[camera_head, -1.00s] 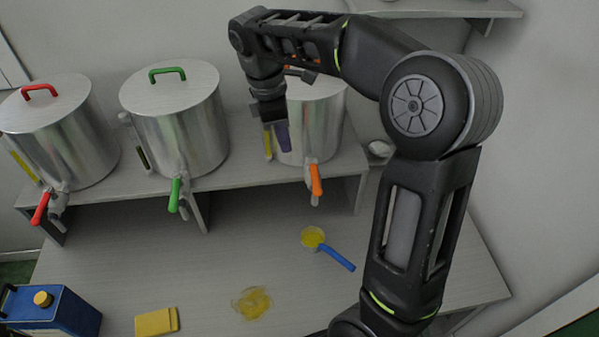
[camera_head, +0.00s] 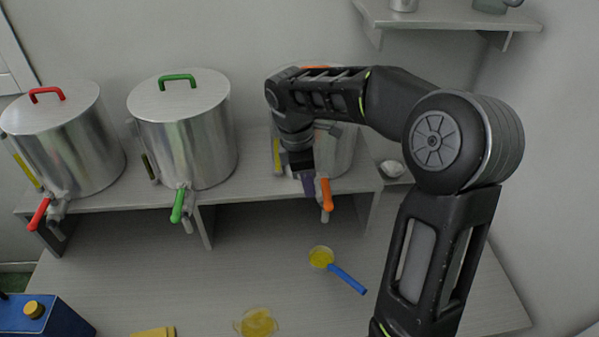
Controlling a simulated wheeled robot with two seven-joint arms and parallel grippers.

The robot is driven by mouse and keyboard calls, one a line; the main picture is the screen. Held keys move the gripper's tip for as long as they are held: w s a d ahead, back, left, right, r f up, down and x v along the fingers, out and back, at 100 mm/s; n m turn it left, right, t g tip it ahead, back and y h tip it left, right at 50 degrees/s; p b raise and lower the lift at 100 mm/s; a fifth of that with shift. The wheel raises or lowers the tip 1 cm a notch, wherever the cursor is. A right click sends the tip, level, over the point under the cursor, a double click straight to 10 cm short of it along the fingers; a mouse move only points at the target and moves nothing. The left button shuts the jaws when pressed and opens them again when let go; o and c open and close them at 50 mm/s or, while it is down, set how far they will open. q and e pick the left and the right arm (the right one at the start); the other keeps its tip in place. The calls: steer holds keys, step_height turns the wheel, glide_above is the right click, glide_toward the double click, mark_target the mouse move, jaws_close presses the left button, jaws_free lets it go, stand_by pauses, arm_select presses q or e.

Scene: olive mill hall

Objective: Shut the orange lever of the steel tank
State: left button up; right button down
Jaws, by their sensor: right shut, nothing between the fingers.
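The steel tank with the orange lever (camera_head: 345,150) stands at the right end of the raised shelf, partly hidden behind my right arm. Its orange lever (camera_head: 326,193) hangs down along the tap at the tank's front. My right gripper (camera_head: 308,188) is shut and empty, pointing down just left of the lever. Whether its fingertips touch the lever I cannot tell. My left gripper is out of view.
Two more steel tanks stand to the left, one with a green lever (camera_head: 178,206) and one with a red lever (camera_head: 39,214). Below lie a blue-handled strainer (camera_head: 347,280), a yellow spill (camera_head: 257,323), a yellow sponge (camera_head: 153,332) and a blue can (camera_head: 45,318).

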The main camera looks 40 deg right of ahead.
mark_target(325, 198)
steer(key=shift+s+d+f, duration=0.3)
steer(key=shift+d, duration=0.15)
steer(key=shift+s+d+f, duration=0.25)
steer(key=shift+s+d, duration=0.05)
steer(key=shift+d, duration=0.15)
steer(key=shift+s+d+f, duration=0.2)
steer(key=shift+s+d, duration=0.2)
